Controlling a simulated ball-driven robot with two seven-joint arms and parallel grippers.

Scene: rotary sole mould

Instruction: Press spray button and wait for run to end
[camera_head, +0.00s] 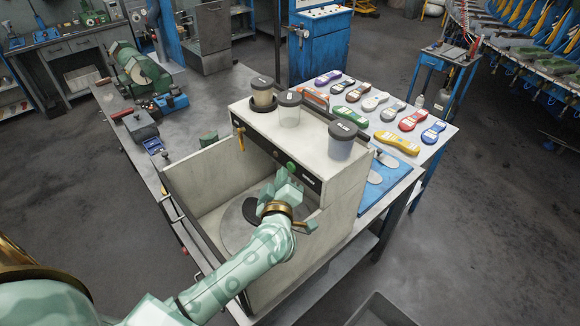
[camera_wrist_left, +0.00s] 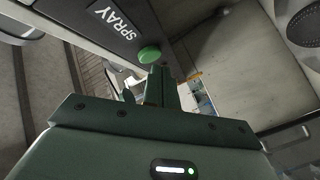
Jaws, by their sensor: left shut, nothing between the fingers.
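The spray machine (camera_head: 335,185) is a pale open-fronted box on the bench, with a black control strip along its upper front. The green spray button (camera_head: 291,167) sits on that strip; in the left wrist view the button (camera_wrist_left: 149,54) is beside the white "SPRAY" label (camera_wrist_left: 117,20). My left gripper (camera_head: 288,178) is shut and empty, with its fingertips at or just below the button. In the left wrist view the fingers (camera_wrist_left: 160,72) overlap the button's lower edge; I cannot tell whether they touch it. A dark sole-shaped piece lies on the round plate (camera_head: 237,228) inside. My right gripper is not in view.
Several lidded cups (camera_head: 289,110) stand on top of the machine. A table to the right holds colourful soles (camera_head: 397,142) and a blue mat (camera_head: 392,172). A green vice-like tool (camera_head: 140,68) stands on the bench at the upper left. A grey bin (camera_head: 380,312) is at the bottom.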

